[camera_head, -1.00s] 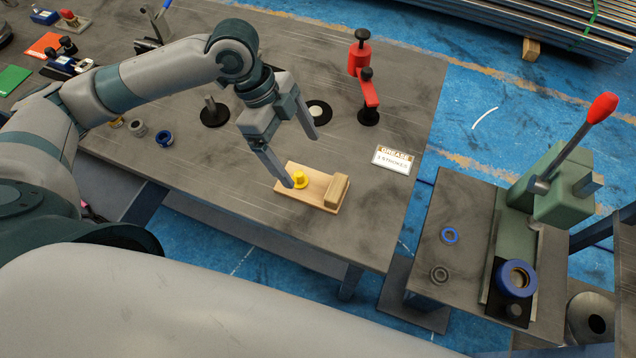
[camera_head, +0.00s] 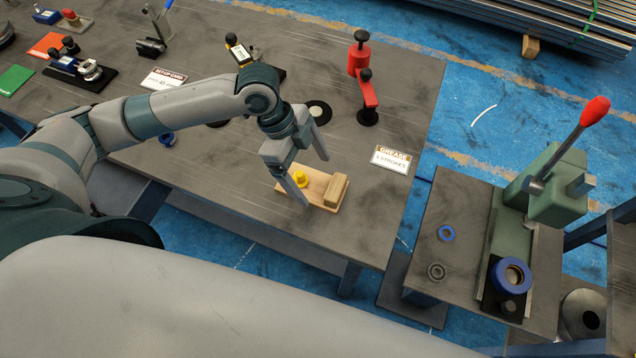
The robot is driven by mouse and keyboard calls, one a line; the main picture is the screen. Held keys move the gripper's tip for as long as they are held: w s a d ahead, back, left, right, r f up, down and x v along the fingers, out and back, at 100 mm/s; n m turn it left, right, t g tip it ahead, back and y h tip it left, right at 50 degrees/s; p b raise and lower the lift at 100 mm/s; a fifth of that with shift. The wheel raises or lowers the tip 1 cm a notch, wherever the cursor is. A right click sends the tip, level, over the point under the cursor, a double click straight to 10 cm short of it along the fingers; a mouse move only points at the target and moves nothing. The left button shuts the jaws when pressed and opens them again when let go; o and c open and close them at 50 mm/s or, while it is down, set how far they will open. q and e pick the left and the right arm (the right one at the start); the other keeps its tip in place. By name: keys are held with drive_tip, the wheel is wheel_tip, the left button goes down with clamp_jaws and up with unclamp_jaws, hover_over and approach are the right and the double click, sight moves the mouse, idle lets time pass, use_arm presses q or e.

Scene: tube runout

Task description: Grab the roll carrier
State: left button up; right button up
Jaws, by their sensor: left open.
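A light wooden base with a yellow round piece (camera_head: 300,178) and a wooden block (camera_head: 337,189) lies near the front edge of the main table (camera_head: 225,207). I cannot tell for certain which thing is the roll carrier; this wooden piece is the one closest to my gripper. My left gripper (camera_head: 314,185) is open and empty, with its fingers pointing down around the yellow piece's area. The near finger overlaps the board's left part in the picture; contact cannot be told. My right gripper is not in view.
A red grease pump (camera_head: 361,82) and a grease card (camera_head: 391,158) stand to the right of the arm. A green lever press (camera_head: 548,190) with a blue ring (camera_head: 512,275) is on a separate side table. A setup card (camera_head: 167,78) lies behind the arm.

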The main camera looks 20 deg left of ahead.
sight(320, 188)
use_arm(q)
drive_tip(key=shift+p+x, duration=0.5)
drive_tip(key=shift+x, duration=1.3)
drive_tip(key=shift+c, duration=0.5)
drive_tip(key=c, duration=1.1)
